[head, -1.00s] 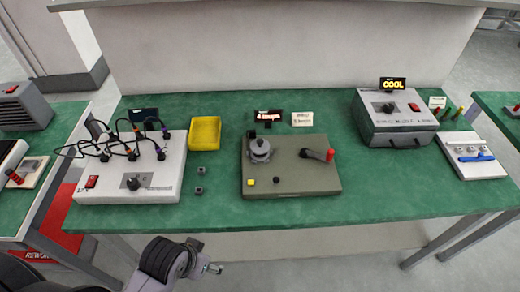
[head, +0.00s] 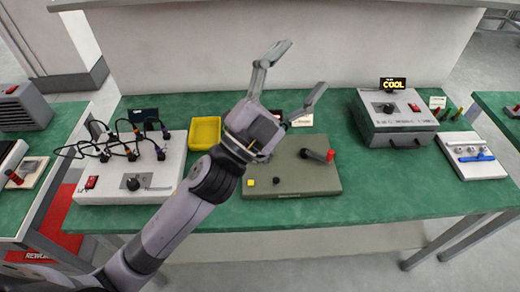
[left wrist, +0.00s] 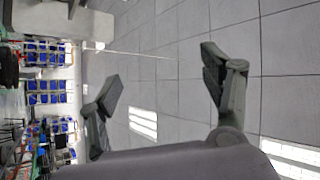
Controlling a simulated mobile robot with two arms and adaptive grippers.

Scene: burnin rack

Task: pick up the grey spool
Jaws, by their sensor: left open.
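My left gripper (head: 301,69) is raised over the bench in the head view, its two fingers spread wide and empty, pointing up and to the right. It also shows open in the left wrist view (left wrist: 160,78), with nothing between the fingers. The grey spool is hidden now behind my left gripper and wrist. The olive fixture plate (head: 310,178), on which a round grey part stood earlier, is partly covered by the gripper. My right gripper is not in view.
The green bench (head: 400,200) also holds a white box with cables (head: 105,185), a yellow tray (head: 205,131), a grey COOL unit (head: 395,132) and a white plate with a blue tool (head: 468,142). A red-handled lever (head: 318,155) sits on the olive plate. The bench's front right is clear.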

